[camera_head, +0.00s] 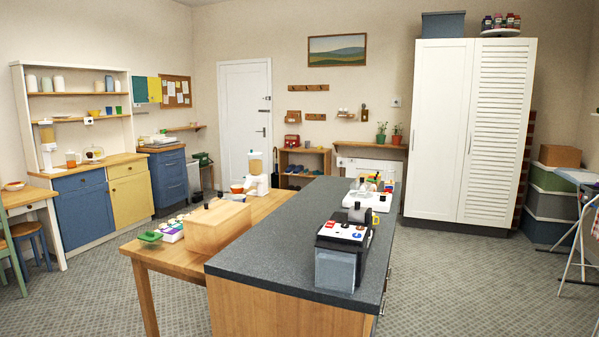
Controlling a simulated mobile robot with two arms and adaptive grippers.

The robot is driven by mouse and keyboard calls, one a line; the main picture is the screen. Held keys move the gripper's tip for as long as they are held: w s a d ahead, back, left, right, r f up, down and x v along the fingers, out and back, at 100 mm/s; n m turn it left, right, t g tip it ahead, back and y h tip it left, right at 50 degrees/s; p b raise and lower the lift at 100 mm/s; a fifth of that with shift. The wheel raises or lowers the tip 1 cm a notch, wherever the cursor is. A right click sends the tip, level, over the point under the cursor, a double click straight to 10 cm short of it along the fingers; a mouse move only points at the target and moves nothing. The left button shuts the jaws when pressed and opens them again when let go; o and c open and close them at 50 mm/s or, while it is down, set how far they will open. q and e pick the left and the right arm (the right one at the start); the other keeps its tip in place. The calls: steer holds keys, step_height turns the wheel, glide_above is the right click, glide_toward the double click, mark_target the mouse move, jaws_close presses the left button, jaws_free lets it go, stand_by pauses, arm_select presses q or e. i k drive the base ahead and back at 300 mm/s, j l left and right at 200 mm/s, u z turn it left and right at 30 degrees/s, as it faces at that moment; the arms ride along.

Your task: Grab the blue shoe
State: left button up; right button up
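A low wooden shoe rack (305,150) stands against the back wall, to the right of the white door. Several small dark shapes that look like shoes (299,169) sit on its shelf. They are too small and shaded for me to pick out a blue one with certainty. The far end of the dark counter hides part of the rack's lower right. Neither of my grippers is in view.
A dark-topped island (270,235) and a wooden table (178,262) fill the middle, between me and the rack. Patterned floor (115,270) is open on the left, before the blue-and-yellow cabinets (80,215). Floor is also open right, before the white wardrobe (440,130).

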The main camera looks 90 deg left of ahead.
mark_target(291, 167)
steer(key=u, duration=2.9)
steer(key=i+j+u, duration=0.35)
steer(key=i+u, duration=0.4)
steer(key=i+j+u, duration=0.25)
steer(key=i+u, duration=0.2)
steer(key=i, duration=0.15)
steer(key=i+u, duration=0.5)
steer(key=i+l+u, duration=0.15)
steer(key=i+u, duration=0.3)
steer(key=i, duration=0.25)
steer(key=i+z, duration=0.1)
steer(key=i, duration=0.5)
steer(key=i+j+z, duration=0.1)
steer(key=i, duration=0.45)
steer(key=i+j+z, duration=0.1)
steer(key=i, duration=0.5)
steer(key=i+l+z, duration=0.25)
steer(key=i+z, duration=1.1)
steer(key=i+j+z, duration=0.45)
steer(key=i+l+z, duration=0.2)
steer(key=i+z, duration=0.2)
steer(key=i, duration=0.5)
steer(key=i+j+z, duration=0.1)
steer(key=i+z, duration=0.3)
steer(key=i, duration=2.25)
